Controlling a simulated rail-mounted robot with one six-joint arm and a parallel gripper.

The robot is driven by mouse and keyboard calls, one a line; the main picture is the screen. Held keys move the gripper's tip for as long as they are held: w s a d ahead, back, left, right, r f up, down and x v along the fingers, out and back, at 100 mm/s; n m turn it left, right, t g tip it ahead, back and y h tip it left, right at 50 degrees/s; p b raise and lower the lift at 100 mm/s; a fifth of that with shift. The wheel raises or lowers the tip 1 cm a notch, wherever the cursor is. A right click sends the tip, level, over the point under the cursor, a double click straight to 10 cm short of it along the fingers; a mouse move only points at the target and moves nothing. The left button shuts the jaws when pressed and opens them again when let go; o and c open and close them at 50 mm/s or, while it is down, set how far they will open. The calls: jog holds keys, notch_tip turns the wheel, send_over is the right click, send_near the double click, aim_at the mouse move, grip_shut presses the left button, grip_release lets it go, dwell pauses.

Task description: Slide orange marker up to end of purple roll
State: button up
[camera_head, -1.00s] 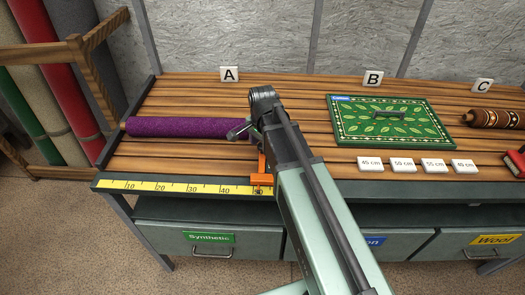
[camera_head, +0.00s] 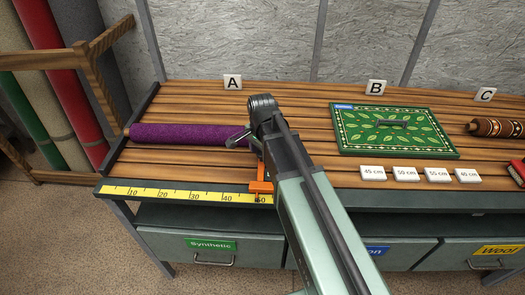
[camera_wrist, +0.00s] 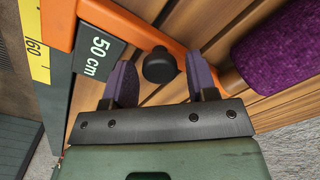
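The purple roll (camera_head: 190,134) lies on the slatted tabletop at the left, below sign A. Its right end is near my gripper and partly hidden by it. The orange marker (camera_head: 262,186) sits on the yellow ruler at the table's front edge, right of the roll's end; its arm reaches back across the slats. In the wrist view the orange marker (camera_wrist: 132,25) carries a black knob (camera_wrist: 159,66) and a "50 cm" label. My gripper (camera_wrist: 160,72) is open, its purple-grey fingers on either side of the knob with gaps. The purple roll (camera_wrist: 280,45) lies at the right there.
The yellow ruler (camera_head: 180,195) runs along the front edge. A green leaf-patterned rug board (camera_head: 385,140) lies below sign B, with several white size tags in front. A brown patterned roll (camera_head: 495,127) is at the right. Rolls stand in a wooden rack at the left.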

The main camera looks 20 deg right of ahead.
jog(key=shift+o, duration=0.4)
jog(key=shift+r, duration=0.1)
notch_tip(320, 180, up, 11)
jog(key=p, duration=1.1)
jog(key=shift+f, duration=0.2)
jog(key=s+a+n, duration=0.1)
jog(key=s+n, duration=1.1)
jog(key=n, duration=0.1)
jog(key=shift+a, duration=0.3)
